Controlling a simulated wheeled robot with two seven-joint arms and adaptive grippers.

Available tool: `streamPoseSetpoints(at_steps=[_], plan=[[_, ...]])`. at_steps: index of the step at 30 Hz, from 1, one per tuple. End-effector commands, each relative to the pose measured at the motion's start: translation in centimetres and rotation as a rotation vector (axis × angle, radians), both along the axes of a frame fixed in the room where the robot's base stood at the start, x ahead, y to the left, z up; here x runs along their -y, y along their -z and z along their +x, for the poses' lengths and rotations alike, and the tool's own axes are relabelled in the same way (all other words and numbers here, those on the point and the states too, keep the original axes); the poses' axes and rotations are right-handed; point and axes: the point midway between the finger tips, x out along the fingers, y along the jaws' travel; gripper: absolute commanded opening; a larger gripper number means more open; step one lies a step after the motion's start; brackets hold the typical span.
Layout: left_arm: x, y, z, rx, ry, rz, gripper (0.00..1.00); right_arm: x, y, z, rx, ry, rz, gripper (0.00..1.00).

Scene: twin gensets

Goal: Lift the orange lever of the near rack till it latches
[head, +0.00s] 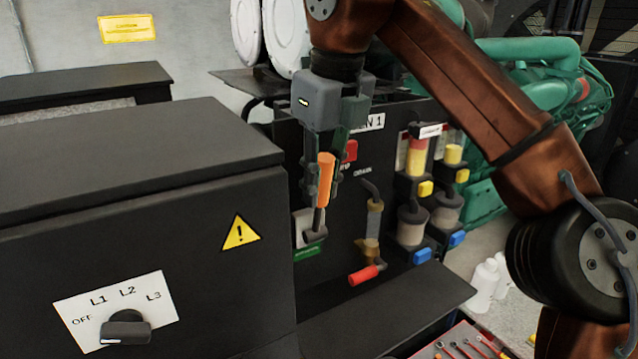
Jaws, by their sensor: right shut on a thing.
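The orange lever (326,181) stands up, tilted slightly, from a pivot on the dark rack panel (290,140). A green tag shows below the pivot. My right gripper (323,185) reaches down from above with its fingers on either side of the orange handle, and it is shut on it. The lever's metal shaft shows below the fingers. I cannot tell whether the lever is latched. My left gripper is not in view.
A dark cabinet with a selector knob (125,327) stands close on the left. A red-handled drain valve (365,275) and filters with yellow and blue parts (411,226) are right of the lever. White bottles (484,286) and a tool tray (462,343) are lower right.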

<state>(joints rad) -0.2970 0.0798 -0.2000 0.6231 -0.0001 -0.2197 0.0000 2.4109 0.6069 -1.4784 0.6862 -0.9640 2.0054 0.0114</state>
Motion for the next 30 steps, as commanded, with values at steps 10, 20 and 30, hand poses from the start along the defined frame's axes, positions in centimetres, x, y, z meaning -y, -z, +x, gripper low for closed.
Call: streamPoseSetpoints(at_steps=[10,20,30], plan=[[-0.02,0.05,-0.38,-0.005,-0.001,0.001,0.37,-0.21,0.06,0.04,-0.006,-0.002,-0.006,0.0],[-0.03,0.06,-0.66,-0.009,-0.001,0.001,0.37,-0.24,0.08,0.02,-0.006,-0.003,-0.005,0.33],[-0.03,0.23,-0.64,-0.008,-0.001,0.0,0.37,-0.25,0.05,-0.01,-0.001,-0.005,0.002,0.37]])
